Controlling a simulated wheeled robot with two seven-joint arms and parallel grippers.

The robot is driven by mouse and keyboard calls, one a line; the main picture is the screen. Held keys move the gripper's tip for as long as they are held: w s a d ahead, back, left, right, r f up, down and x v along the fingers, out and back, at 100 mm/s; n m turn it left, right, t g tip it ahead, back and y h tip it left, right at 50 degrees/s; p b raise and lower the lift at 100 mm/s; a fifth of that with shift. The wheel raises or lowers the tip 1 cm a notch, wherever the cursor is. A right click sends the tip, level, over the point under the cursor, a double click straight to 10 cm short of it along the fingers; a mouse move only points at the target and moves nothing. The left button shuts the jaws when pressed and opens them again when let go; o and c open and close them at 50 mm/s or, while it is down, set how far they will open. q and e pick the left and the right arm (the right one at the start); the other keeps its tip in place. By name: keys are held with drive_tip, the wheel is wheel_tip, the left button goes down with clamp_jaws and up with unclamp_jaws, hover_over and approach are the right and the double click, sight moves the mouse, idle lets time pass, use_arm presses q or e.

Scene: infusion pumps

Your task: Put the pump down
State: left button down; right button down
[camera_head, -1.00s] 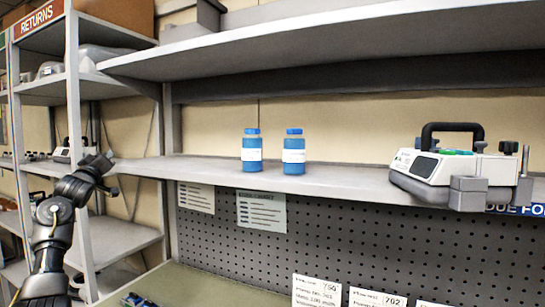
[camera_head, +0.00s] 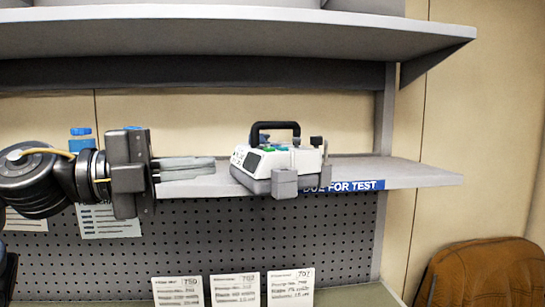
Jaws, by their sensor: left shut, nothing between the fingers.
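The pump (camera_head: 270,165), white and grey with a black carry handle on top, stands upright on the grey middle shelf (camera_head: 415,173), near its right part. A grey clamp block shows at its front edge, over the blue "DUE FOR TEST" label (camera_head: 345,185). My left gripper (camera_head: 213,168) comes in from the left at about shelf height, pointing right toward the pump. Its fingers are together and empty, with a small gap between their tips and the pump's left side in the picture. My right gripper is not in view.
A blue-capped bottle (camera_head: 82,142) stands on the shelf behind my left arm; another is mostly hidden behind the gripper. An upper shelf (camera_head: 240,30) overhangs. White cards (camera_head: 235,290) stand below, before the pegboard. A brown chair (camera_head: 485,272) is at lower right. The shelf's right end is clear.

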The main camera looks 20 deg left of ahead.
sight(264, 161)
use_arm(q)
drive_tip(key=p+x, duration=0.4)
drive_tip(key=x, duration=0.5)
drive_tip(key=shift+d+f+p, duration=0.15)
drive_tip(key=shift+d+p, duration=0.15)
drive_tip(key=shift+d, duration=0.15)
drive_tip(key=w, duration=0.1)
drive_tip(key=w+p, duration=0.1)
drive_tip(key=w, duration=0.1)
drive_tip(key=shift+a+f, duration=0.1)
drive_tip(key=shift+a, duration=0.2)
drive_tip(key=shift+w+a+f+p, duration=0.1)
drive_tip(key=shift+w+a+p, duration=0.25)
drive_tip(key=shift+w, duration=0.2)
drive_tip(key=shift+d, duration=0.1)
